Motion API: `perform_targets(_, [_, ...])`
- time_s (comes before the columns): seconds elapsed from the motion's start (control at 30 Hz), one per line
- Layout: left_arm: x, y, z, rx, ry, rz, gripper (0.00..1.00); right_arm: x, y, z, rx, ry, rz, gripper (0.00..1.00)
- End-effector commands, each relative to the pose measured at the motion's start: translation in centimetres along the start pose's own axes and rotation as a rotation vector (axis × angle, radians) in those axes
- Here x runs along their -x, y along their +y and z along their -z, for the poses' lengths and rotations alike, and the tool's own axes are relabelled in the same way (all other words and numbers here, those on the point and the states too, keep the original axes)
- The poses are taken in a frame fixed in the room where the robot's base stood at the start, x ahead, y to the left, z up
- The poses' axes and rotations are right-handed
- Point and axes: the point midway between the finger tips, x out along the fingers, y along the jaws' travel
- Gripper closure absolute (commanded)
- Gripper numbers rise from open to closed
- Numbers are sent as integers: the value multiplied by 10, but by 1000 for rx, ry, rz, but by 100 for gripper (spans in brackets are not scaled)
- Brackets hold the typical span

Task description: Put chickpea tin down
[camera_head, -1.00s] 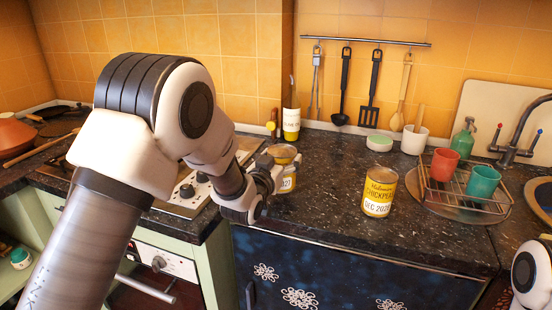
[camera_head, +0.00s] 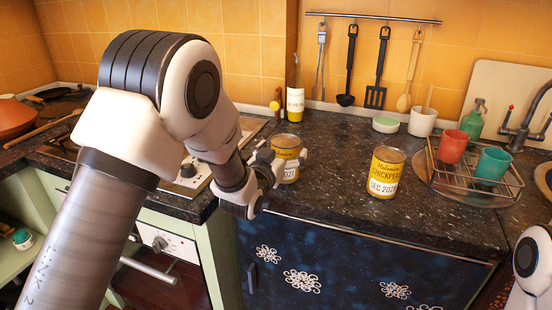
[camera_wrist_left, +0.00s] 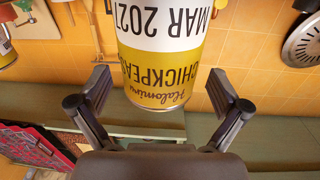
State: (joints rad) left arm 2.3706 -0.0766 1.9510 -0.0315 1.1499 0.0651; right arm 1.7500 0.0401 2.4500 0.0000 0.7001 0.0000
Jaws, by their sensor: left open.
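A yellow and white chickpea tin (camera_head: 287,147) marked 2027 is upright over the dark counter, left of its middle, and appears to rest on it. My left gripper (camera_head: 282,164) is open around this tin. In the left wrist view the tin (camera_wrist_left: 163,50) appears upside down between the two spread fingers (camera_wrist_left: 160,105), with a gap visible on each side. Its base is out of that frame. A second chickpea tin (camera_head: 386,172), marked DEC 2028, stands upright on the counter to the right. My right gripper is out of view; only part of that arm shows at the right edge.
A wire rack (camera_head: 470,170) with a red cup (camera_head: 452,146) and a teal cup (camera_head: 491,164) stands at the right. A bottle (camera_head: 295,98) stands behind the near tin. The stove (camera_head: 190,180) is at the left. The counter (camera_head: 335,180) between the tins is clear.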

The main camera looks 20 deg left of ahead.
Motion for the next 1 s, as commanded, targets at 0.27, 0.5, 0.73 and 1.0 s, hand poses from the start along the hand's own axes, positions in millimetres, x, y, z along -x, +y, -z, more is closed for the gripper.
perform_targets(0.27, [67, 0, -2, 0, -3, 0, 0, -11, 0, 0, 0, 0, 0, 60])
perform_targets(0.5, [107, 0, -1, 0, -1, 0, 0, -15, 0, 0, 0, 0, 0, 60])
perform_targets(0.73, [111, 0, -7, 1, -18, 2, 0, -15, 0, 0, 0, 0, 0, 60])
perform_targets(1.0, [176, -12, -213, 40, -590, 47, 0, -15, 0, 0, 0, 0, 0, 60])
